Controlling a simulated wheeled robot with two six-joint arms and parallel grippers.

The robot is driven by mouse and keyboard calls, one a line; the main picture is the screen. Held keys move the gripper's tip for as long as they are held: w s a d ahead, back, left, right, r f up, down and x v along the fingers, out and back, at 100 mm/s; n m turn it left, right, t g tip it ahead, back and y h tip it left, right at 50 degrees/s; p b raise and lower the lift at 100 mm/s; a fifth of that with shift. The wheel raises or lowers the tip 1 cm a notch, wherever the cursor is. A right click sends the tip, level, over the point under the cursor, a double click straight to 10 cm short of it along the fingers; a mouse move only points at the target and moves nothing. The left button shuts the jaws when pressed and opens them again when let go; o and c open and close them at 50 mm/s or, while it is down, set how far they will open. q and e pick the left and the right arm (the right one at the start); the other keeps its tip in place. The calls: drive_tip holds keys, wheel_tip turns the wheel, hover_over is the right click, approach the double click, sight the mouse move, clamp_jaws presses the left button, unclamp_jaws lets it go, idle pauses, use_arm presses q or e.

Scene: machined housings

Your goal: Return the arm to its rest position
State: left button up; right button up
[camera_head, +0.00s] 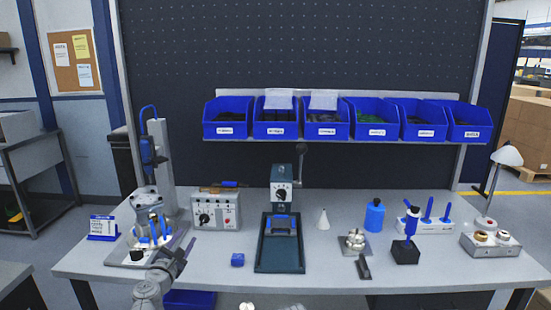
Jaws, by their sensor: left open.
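My left arm (150,292) reaches up from the bottom edge at the left, over the front edge of the bench. Its dark gripper (177,245) is open, with nothing seen between its fingers. It shows in front of the grey stand with blue-handled tools (150,232); I cannot tell the exact distance between them. My right gripper is not in view.
A press (281,255) stands mid-bench, with a small blue block (237,260) to its left. A control box (216,212), a blue bottle (375,215), a blue-handled tool in a black block (406,252) and a lamp (507,156) stand around. Blue bins (227,130) line the shelf above.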

use_arm(q)
drive_tip(key=s+d+f+m+g+h+b, duration=0.3)
drive_tip(key=s+d+f+m+g, duration=0.2)
drive_tip(key=d+f+m, duration=0.6)
drive_tip(key=s+d+f+m+g+h+b, duration=0.25)
drive_tip(key=s+d+f+m+g, duration=0.4)
drive_tip(key=d, duration=0.65)
drive_tip(key=s+a+f+m+g+y+b, duration=0.2)
drive_tip(key=s+f+m+g+y+b, duration=0.4)
drive_tip(key=s+f+m, duration=0.9)
wheel_tip(320, 180, up, 18)
drive_tip(key=y+p, duration=0.2)
drive_tip(key=p, duration=1.7)
drive_tip(key=shift+s+a+r, duration=0.25)
drive_tip(key=shift+s+a, duration=0.15)
drive_tip(key=shift+n+g, duration=0.25)
